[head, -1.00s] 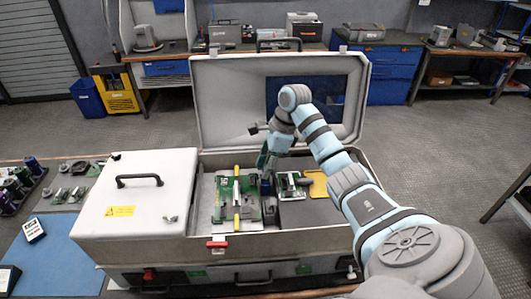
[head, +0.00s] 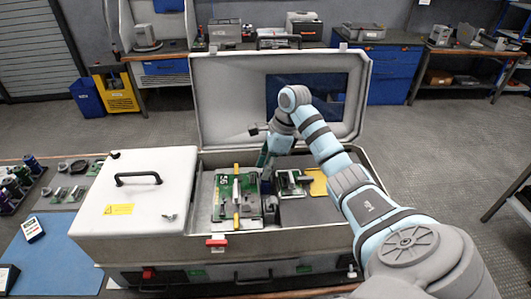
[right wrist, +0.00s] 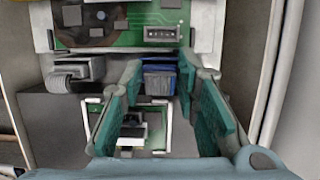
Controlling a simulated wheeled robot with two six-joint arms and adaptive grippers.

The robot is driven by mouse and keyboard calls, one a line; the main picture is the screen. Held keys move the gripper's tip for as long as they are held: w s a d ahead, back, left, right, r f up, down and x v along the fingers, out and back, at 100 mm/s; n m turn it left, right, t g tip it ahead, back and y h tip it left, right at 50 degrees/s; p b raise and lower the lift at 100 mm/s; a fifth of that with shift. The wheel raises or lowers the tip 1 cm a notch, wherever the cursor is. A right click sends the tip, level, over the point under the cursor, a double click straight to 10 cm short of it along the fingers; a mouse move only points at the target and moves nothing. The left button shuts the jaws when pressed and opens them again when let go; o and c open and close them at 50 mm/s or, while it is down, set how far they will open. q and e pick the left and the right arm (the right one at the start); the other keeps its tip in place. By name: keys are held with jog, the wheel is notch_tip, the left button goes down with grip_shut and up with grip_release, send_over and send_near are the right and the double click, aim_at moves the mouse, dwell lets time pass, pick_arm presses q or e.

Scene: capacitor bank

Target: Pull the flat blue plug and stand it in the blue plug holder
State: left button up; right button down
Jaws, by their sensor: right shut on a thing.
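My right gripper (head: 264,163) reaches down into the open grey case. In the right wrist view its two teal fingers (right wrist: 160,72) stand on either side of a flat blue plug (right wrist: 159,80), with their tips closed on its sides. The plug lies just below the edge of a green circuit board (right wrist: 130,22). I cannot tell whether it is still seated in a socket. In the head view the fingers mostly hide it. I cannot make out the blue plug holder for certain. My left gripper is not in view.
The case's lid (head: 215,100) stands open behind my arm. A white cover (head: 138,200) with a black handle closes its left part. A smaller board (head: 291,183) and a yellow pad (head: 318,184) sit right of the gripper. A blue mat (head: 60,262) lies left.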

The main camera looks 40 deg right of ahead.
jog(key=shift+f+b, duration=0.45)
jog(key=shift+f, duration=0.2)
jog(key=c, duration=1.2)
grip_release()
jog(key=shift+o, duration=0.2)
